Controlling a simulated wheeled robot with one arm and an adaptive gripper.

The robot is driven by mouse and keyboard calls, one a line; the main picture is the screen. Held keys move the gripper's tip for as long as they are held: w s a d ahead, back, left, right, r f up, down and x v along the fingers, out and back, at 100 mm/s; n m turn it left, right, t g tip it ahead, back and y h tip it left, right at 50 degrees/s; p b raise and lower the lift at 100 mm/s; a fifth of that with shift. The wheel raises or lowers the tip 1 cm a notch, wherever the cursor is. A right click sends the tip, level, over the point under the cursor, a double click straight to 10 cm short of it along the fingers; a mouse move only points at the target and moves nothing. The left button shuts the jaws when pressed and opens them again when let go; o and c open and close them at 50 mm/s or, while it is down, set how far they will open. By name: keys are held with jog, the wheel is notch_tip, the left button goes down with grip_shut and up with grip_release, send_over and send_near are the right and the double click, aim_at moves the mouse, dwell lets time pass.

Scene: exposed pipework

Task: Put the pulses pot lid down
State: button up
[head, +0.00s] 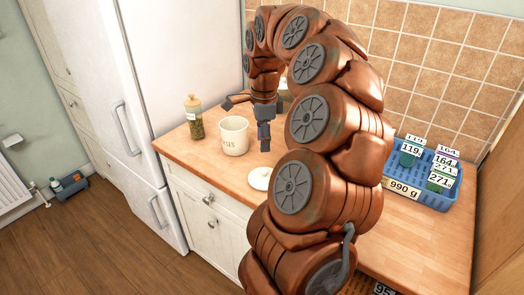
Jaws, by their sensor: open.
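Nothing shows between the fingers. The lid is apart from the gripper, lower in the picture.
A glass jar with a pale lid (194,117) stands left of the pot. A blue basket (420,172) with numbered cards stands at the right on the wooden counter (420,237). A white fridge (165,70) borders the counter's left end. My arm hides the counter's middle.

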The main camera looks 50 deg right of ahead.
jog(key=s+a+n, duration=0.2)
jog(key=a+n, duration=0.5)
jog(key=a, duration=0.4)
jog(key=s+a+n, duration=0.2)
jog(key=a+n, duration=0.5)
jog(key=a, duration=0.4)
jog(key=s+a+f+n+g, duration=0.1)
jog(key=s+a+f+n, duration=0.2)
jog(key=s+a+n, duration=0.2)
jog(key=s+a+f+n, duration=0.3)
jog(key=s+a+n, duration=0.2)
jog(key=s, duration=0.5)
jog(key=shift+s+f+n+g, duration=0.15)
jog(key=shift+f+n+g, duration=0.2)
jog(key=shift+n, duration=0.65)
